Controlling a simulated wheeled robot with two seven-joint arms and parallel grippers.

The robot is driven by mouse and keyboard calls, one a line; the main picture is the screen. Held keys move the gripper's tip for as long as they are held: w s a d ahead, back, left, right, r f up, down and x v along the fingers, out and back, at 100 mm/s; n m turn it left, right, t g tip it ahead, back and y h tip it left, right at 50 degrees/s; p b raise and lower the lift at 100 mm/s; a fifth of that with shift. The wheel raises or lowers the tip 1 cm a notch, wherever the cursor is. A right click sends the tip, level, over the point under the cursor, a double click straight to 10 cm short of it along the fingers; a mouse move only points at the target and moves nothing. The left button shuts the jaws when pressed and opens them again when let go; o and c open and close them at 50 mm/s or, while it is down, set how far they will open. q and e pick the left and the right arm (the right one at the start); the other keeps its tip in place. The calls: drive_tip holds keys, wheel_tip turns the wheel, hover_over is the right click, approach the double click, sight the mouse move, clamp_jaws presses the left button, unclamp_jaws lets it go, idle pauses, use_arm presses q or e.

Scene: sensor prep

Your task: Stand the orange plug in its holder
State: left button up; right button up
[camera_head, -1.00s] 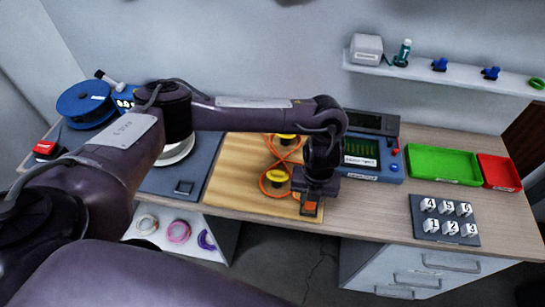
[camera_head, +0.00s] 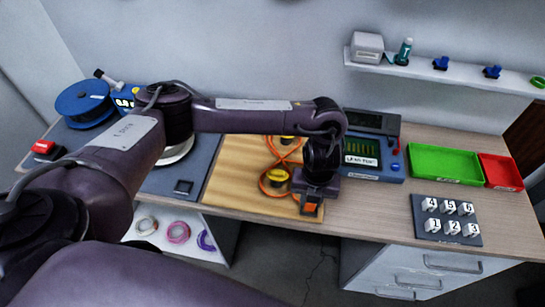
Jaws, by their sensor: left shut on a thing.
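The orange plug (camera_head: 310,208) shows as a small orange patch at the tip of my left gripper (camera_head: 311,205), low over the front right corner of the wooden board (camera_head: 240,165). My left gripper is shut on the plug and points down. Most of the plug is hidden by the fingers. An orange cable (camera_head: 266,188) loops on the board around yellow-topped pegs (camera_head: 278,175). I cannot make out the holder apart from the gripper. My right gripper is not in view.
Behind my left gripper stands a blue tester (camera_head: 390,170) with a screen. To the right are a green tray (camera_head: 445,163), a red tray (camera_head: 500,172) and a dark plate (camera_head: 446,237) with numbered white blocks. Bare table lies between the board and the plate.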

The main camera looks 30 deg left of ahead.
use_arm(q)
drive_tip(key=shift+f, duration=0.35)
drive_tip(key=o, duration=1.1)
drive_tip(key=shift+c, duration=0.2)
drive_tip(key=shift+r, duration=0.15)
wheel_tip(320, 180, up, 8)
drive_tip(key=p, duration=0.6)
drive_tip(key=shift+p, duration=0.3)
drive_tip(key=shift+s+f, duration=0.1)
drive_tip(key=shift+f, duration=0.1)
